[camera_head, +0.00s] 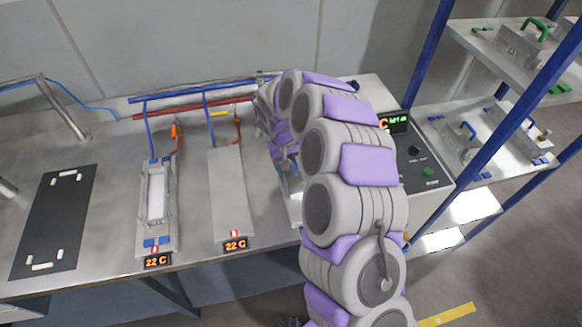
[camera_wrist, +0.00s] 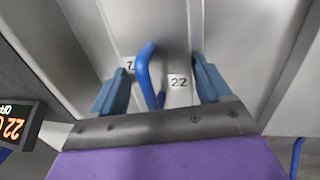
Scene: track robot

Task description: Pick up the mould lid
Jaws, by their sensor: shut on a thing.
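My gripper (camera_wrist: 160,75) points down at the work table, with a blue finger on each side of a blue handle (camera_wrist: 146,68). It is shut on the mould lid, which bears this handle; the exact contact is hard to see. A label reading 22 (camera_wrist: 178,82) shows between the fingers, and a second, partly covered label (camera_wrist: 129,66) is beside the left finger. In the head view my arm hides most of the gripper and what it holds. A pale metal piece (camera_head: 293,205) shows just left of my arm.
A metal mould (camera_head: 156,195) and a bare metal plate (camera_head: 229,190) stand on the table (camera_head: 110,215), each with a 22 C display. A black mat (camera_head: 53,222) lies left. A control box (camera_head: 415,150) and blue-posted shelves (camera_head: 485,125) with handled mould parts stand right.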

